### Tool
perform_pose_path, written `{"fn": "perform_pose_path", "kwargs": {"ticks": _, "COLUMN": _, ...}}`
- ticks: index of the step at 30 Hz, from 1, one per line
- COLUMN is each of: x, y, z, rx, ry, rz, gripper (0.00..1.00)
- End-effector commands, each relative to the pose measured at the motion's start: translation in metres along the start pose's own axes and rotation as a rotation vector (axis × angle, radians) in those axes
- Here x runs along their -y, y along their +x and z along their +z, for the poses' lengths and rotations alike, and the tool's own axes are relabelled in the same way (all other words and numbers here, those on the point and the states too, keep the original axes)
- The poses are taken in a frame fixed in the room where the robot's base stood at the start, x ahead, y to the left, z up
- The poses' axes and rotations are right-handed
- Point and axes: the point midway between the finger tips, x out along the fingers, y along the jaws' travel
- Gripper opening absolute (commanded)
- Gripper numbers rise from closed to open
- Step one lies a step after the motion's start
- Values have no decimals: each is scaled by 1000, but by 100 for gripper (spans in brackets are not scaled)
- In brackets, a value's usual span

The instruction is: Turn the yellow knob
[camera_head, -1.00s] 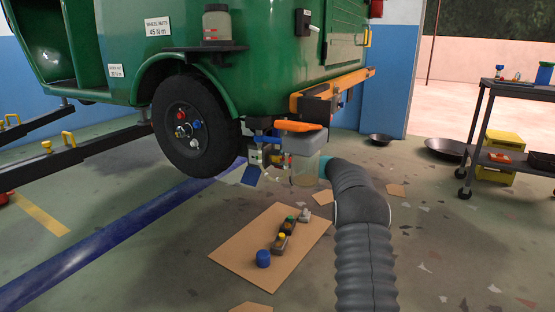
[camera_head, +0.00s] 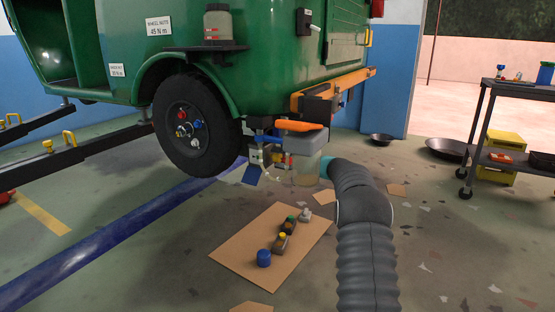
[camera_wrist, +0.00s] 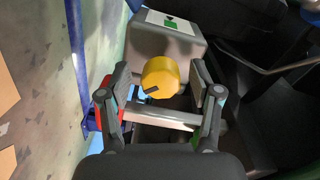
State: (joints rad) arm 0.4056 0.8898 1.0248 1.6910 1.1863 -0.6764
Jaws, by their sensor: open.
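The yellow knob (camera_wrist: 160,76) is a round cylinder with a dark mark on its face, in the middle of the wrist view. It stands out from a light box (camera_wrist: 184,42) that bears a white label with a green mark. My gripper (camera_wrist: 160,74) is open, with one finger on each side of the knob and a visible gap on both sides. In the head view my arm (camera_head: 363,225) reaches under the rear of the green vehicle (camera_head: 265,60). The knob and my gripper are hidden there.
Dark parts and a bent rod (camera_wrist: 270,68) lie to the right. In the head view a cardboard sheet (camera_head: 245,255) with small items lies on the floor. A wheeled cart (camera_head: 515,100) stands at right.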

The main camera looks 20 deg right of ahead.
Motion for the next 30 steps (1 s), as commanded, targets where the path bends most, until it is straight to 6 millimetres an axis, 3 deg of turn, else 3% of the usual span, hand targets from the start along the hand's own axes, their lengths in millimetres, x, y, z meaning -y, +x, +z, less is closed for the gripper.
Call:
{"fn": "perform_pose_path", "kwargs": {"ticks": 18, "x": 0, "y": -103, "z": 0, "rx": 0, "ry": 0, "rz": 0, "gripper": 64}}
{"fn": "perform_pose_path", "kwargs": {"ticks": 30, "x": 0, "y": -114, "z": 1, "rx": 2, "ry": -1, "rz": -1, "gripper": 64}}
